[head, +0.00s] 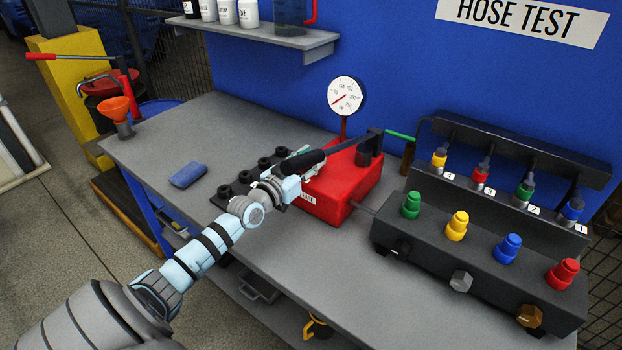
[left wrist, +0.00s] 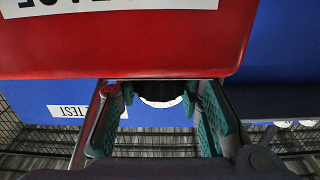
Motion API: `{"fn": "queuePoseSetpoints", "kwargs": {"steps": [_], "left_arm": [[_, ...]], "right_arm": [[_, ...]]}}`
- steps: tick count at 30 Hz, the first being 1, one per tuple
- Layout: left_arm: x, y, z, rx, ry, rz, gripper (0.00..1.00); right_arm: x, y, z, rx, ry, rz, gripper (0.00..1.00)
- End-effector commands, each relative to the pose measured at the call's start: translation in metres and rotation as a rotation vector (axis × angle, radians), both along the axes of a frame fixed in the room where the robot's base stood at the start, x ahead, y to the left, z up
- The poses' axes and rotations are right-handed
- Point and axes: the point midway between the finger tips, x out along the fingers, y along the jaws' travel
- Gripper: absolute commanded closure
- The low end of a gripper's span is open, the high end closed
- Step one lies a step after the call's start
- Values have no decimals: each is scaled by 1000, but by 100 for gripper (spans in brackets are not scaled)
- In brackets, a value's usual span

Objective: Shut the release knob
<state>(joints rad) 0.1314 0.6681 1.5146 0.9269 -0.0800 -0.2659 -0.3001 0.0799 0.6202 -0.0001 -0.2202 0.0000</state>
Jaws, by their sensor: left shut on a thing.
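A red pump box (head: 350,187) sits on the grey bench, with a round gauge (head: 346,95) on a stem above it. A black lever (head: 352,144) runs left from its top, ending in a thick black grip (head: 303,162). My left gripper (head: 296,168) is at that grip. A white label (left wrist: 110,6) shows upside down on that face. I cannot make out the release knob. My right gripper is not in view.
A black valve block (head: 470,262) with coloured knobs stands to the right, with a row of hose fittings behind. Black knobs on a strip (head: 247,178) lie left of the box. A blue sponge-like block (head: 188,175) and an orange funnel (head: 115,108) are farther left.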

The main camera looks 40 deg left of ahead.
Motion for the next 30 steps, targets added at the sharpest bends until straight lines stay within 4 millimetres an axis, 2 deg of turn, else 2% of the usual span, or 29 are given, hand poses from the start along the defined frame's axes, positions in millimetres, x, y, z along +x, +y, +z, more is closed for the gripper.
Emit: {"fn": "queuePoseSetpoints", "kwargs": {"steps": [1,10,11,14,24,30], "left_arm": [[-1,0,-5,0,8,-5,95],[-1,-1,-3,-6,16,-8,95],[-1,-1,-3,-6,16,-8,62],[-1,-1,-3,-6,15,-8,46],[0,-1,0,-4,11,-10,46],[0,-2,21,2,10,-12,46]], "right_arm": [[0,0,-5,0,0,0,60],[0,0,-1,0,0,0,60],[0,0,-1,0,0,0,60],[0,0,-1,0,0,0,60],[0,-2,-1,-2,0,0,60],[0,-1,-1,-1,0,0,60]]}}
